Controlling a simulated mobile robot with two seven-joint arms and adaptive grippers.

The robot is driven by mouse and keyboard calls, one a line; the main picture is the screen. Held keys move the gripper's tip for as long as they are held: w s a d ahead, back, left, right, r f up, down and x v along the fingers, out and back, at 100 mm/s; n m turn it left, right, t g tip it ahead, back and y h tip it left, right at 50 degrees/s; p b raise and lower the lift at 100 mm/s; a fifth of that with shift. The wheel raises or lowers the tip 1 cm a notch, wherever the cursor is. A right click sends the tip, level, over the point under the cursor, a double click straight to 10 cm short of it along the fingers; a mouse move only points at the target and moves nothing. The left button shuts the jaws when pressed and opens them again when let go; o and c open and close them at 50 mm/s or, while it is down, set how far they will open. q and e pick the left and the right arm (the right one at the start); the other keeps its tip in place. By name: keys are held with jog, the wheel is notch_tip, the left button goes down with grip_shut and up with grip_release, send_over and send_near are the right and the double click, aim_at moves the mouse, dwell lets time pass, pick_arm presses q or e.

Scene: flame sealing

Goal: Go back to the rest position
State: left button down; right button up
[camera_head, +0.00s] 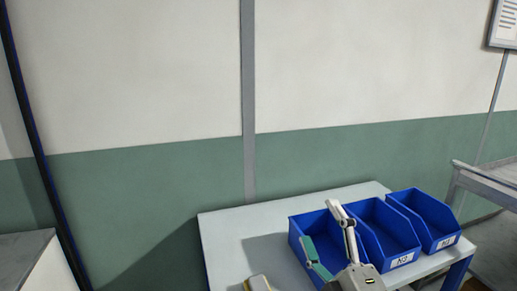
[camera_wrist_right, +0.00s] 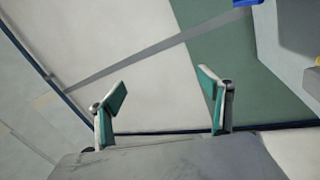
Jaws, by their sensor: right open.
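My right gripper (camera_head: 322,228) is in the lower right of the head view, in front of the leftmost blue bin (camera_head: 296,238) and hiding part of it. Its two fingers, with green pads, are spread apart with nothing between them. In the right wrist view the same gripper (camera_wrist_right: 163,85) is open and empty, with the wall beyond its fingers. My left gripper is in neither view.
A white table (camera_head: 226,235) holds the leftmost bin, a middle blue bin (camera_head: 400,243) and a right blue bin (camera_head: 438,215). A yellow and grey item (camera_head: 258,284) is cut off at the bottom edge. A grey bench (camera_head: 487,183) stands at right.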

jog(key=s+d+f+m+g+h, duration=0.3)
jog(key=d+f+m+h, duration=0.1)
jog(key=d+f, duration=0.4)
jog(key=s+d+f+m+g+h, duration=0.3)
jog(key=d+f, duration=0.3)
jog(key=f, duration=0.5)
jog(key=s+d+f+m+g+h, duration=0.1)
jog(key=s+d+f+m+g, duration=0.1)
jog(key=s+d+f+g, duration=0.4)
jog(key=s+d+f+m+g+h, duration=0.2)
jog(key=s+d+f, duration=0.2)
jog(key=s+f, duration=0.5)
jog(key=a+f+m+t+y+p, duration=0.1)
jog(key=a+f+t+y, duration=0.1)
jog(key=a, duration=0.6)
jog(key=a+f+m+t+y+p, duration=0.1)
jog(key=a+f+y, duration=0.4)
jog(key=a+f, duration=0.2)
jog(key=shift+a+f+m+t, duration=0.2)
jog(key=shift+a+m+t, duration=0.2)
jog(key=shift+a, duration=0.45)
